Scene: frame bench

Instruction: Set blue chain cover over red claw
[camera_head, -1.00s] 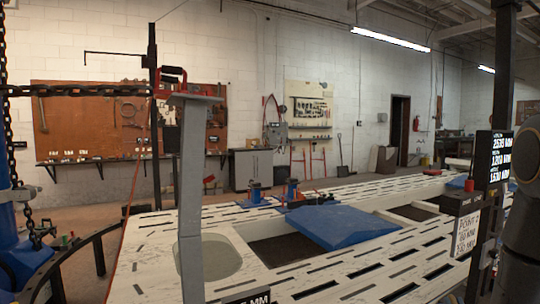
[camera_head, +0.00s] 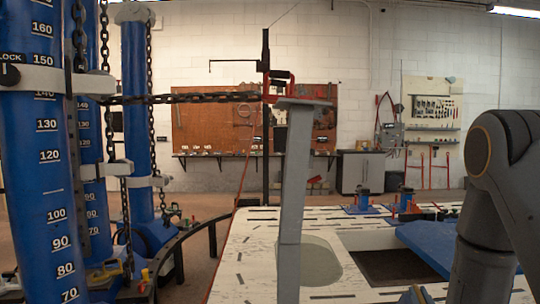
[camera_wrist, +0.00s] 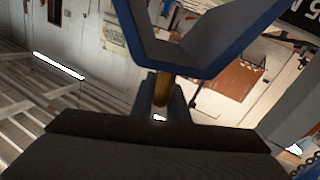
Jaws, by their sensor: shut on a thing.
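The red claw (camera_head: 278,86) sits at the top of a tall grey post (camera_head: 292,200) in the head view. A taut dark chain (camera_head: 190,98) runs from the left to it. In the wrist view, the blue chain cover (camera_wrist: 205,45) is a trough-like shape with a grey inside and blue edges, and it fills the top middle. My gripper (camera_wrist: 161,100) is shut on a brass-coloured stem below the cover. My gripper and the cover are outside the head view, where only my arm shows at the right. The distance from cover to claw cannot be told.
Blue columns with scales (camera_head: 40,170) and hanging chains stand at the left. The white slotted bench (camera_head: 265,255) has openings and a blue panel (camera_head: 430,243) at the right. A thin black pole (camera_head: 265,150) stands behind the claw. A curved dark rail (camera_head: 190,235) runs beside the bench.

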